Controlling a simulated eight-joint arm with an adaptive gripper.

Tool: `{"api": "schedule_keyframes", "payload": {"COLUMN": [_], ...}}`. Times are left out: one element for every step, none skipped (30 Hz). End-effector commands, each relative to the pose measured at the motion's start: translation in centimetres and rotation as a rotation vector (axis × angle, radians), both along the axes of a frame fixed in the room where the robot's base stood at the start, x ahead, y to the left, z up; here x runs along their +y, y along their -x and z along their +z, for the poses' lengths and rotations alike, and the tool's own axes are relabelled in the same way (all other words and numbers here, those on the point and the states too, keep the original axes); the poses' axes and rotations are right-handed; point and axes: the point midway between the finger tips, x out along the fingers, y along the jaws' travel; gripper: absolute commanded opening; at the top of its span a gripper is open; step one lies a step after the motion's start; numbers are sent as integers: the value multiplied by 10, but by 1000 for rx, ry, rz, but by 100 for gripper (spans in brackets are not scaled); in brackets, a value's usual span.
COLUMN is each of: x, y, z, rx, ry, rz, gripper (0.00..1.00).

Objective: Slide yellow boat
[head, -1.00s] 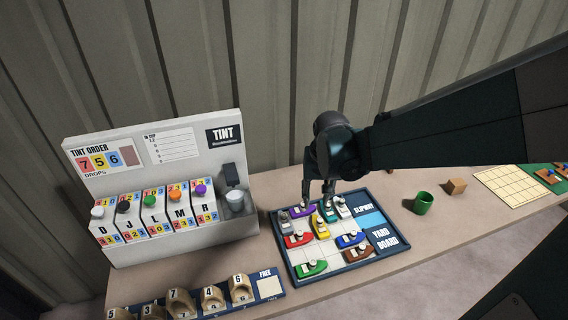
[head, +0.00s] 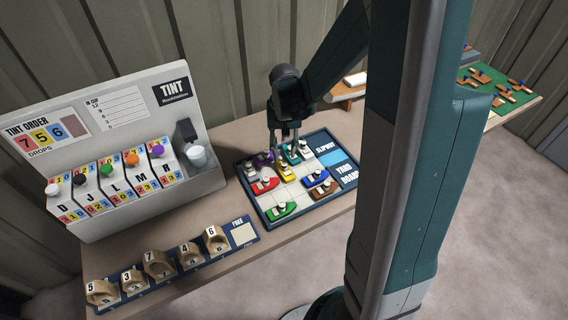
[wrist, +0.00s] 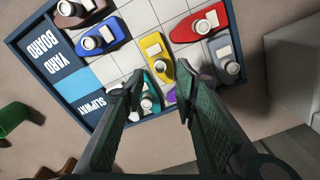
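The yellow boat (head: 286,173) lies on the yard board (head: 257,198), in its back half between the red boat (head: 264,186) and the teal boat (head: 295,158). In the wrist view the yellow boat (wrist: 154,46) has its round-topped cabin end toward me. My gripper (head: 285,152) hangs over the back of the board. In the wrist view my gripper (wrist: 160,86) is open, its fingertips apart near the yellow boat's cabin end. The left finger partly covers the teal boat (wrist: 150,98). Contact with any boat cannot be told.
Purple, white, grey, blue, green and brown boats also stand on the board, with bare squares toward the front middle. The slipway (head: 325,144) is at the board's back right. A tint dispenser (head: 110,125) stands left, and a numbered rack (head: 180,262) in front.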

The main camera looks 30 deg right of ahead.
Motion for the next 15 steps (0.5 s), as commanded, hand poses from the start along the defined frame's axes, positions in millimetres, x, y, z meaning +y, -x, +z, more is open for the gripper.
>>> {"api": "schedule_keyframes", "payload": {"x": [0, 0, 0, 0, 0, 0, 0, 0, 0, 0, 0, 0, 0, 0, 0], "y": [0, 0, 0, 0, 0, 0, 0, 0, 0, 0, 0, 0, 0, 0, 0], "z": [0, 0, 0, 0, 0, 0, 0, 0, 0, 0, -1, -2, -3, -4, -6], "rx": [0, 0, 0, 0, 0, 0, 0, 0, 0, 0, 0, 0, 0, 0, 0], "ry": [0, 0, 0, 0, 0, 0, 0, 0, 0, 0, 0, 0, 0, 0, 0], "rz": [0, 0, 0, 0, 0, 0, 0, 0, 0, 0, 0, 0, 0, 0, 0], "gripper": [29, 29, 29, 29, 29, 29, 29, 29, 29, 29, 29, 29, 29, 29, 29]}}
